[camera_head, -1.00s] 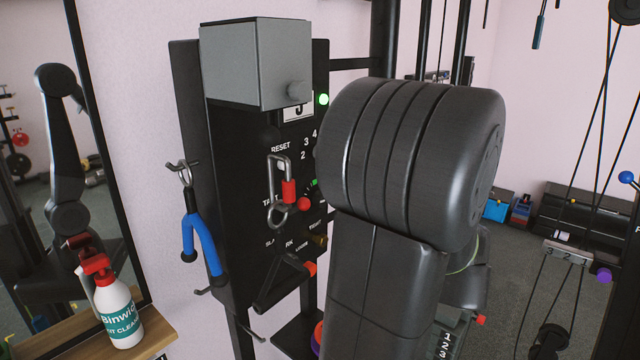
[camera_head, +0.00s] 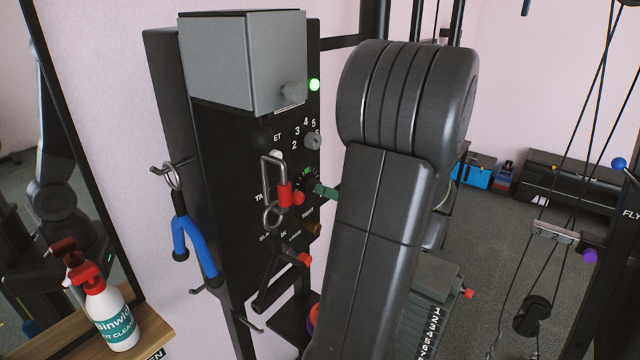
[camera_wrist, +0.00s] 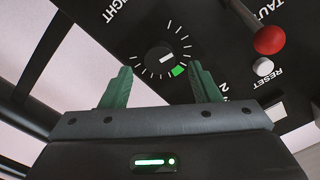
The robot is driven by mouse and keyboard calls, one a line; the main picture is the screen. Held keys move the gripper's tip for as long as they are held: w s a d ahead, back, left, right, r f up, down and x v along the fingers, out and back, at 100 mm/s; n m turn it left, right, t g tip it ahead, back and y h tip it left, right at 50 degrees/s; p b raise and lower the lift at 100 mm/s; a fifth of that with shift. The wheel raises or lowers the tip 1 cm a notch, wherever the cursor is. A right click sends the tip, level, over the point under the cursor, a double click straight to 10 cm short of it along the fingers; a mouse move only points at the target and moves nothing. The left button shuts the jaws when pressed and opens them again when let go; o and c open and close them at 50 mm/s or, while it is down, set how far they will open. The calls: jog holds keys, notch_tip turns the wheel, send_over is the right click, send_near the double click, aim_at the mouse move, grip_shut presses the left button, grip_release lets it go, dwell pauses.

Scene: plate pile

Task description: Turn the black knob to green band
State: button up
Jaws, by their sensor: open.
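The black knob (camera_wrist: 158,60) sits on a black panel inside a ring of white ticks in the wrist view. Its white pointer mark lies toward the right of the knob. The green band (camera_wrist: 179,71) is at the dial's lower right in that view, apart from the mark. My gripper (camera_wrist: 161,70) is open and empty, with green fingers spread wide at the near side of the dial. In the head view, the green band (camera_head: 307,170) shows small on the dial, and a green finger of my gripper (camera_head: 326,191) is just right of it. The other finger is hidden there.
A red ball (camera_wrist: 270,40) and a white reset button (camera_wrist: 263,66) are near the dial. A grey box (camera_head: 240,60) juts out above. A blue handle (camera_head: 195,245) hangs left; a spray bottle (camera_head: 108,315) stands on a shelf.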

aim_at(312, 187)
jog(key=shift+p+x, duration=0.4)
jog(key=shift+x, duration=1.55)
jog(key=c, duration=1)
